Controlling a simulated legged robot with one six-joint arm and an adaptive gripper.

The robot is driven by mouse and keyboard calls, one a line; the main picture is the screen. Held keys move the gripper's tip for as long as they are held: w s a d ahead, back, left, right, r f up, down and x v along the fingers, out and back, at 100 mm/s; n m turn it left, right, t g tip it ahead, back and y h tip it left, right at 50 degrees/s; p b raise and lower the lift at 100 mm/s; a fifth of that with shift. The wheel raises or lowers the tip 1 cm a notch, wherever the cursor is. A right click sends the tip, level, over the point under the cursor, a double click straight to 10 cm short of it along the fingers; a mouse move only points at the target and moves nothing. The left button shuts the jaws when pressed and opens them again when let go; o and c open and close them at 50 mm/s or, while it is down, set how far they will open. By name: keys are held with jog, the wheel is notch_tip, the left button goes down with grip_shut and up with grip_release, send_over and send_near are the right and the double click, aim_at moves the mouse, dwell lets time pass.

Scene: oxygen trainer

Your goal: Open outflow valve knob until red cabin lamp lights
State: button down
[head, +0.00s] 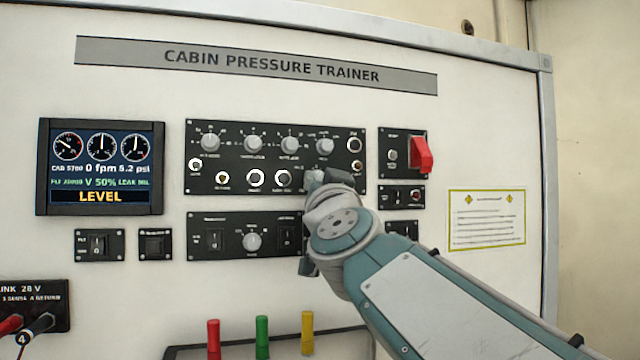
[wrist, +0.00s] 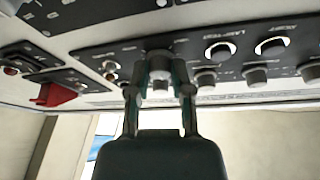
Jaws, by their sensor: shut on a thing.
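My gripper (wrist: 161,68) is shut on a grey knob (wrist: 160,74), which I take as the outflow valve knob. The knob is in the lower row at the right of the black control panel (head: 240,193). In the head view my gripper (head: 318,180) and wrist hide most of this knob, and its label is not readable. The display (head: 100,167) reads 0 fpm, 5.2 psi, V 50% and LEVEL. I cannot tell which is the cabin lamp; none there glows red.
Other grey knobs (head: 254,144) stand close above the held one. A red guarded switch (head: 421,155) sticks out at the right. A lower black panel (head: 232,238) is beside my wrist. Red, green and yellow handles (head: 262,337) stand below. A notice (head: 487,218) is at the right.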

jog(key=shift+a+m+h, duration=0.1)
jog(key=shift+m+h, duration=0.3)
jog(key=shift+m, duration=0.5)
jog(key=m+g+h, duration=0.1)
jog(key=m, duration=0.3)
jog(key=m+g+h, duration=0.1)
jog(key=m+h, duration=0.1)
jog(key=m, duration=0.3)
jog(key=m+g+h, duration=0.1)
jog(key=m, duration=0.3)
jog(key=shift+a+r+m+h, duration=0.2)
jog(key=shift+m+h, duration=0.1)
jog(key=shift+h, duration=0.1)
jog(key=shift+g, duration=0.3)
jog(key=c, duration=0.5)
grip_release()
jog(key=shift+d, duration=0.1)
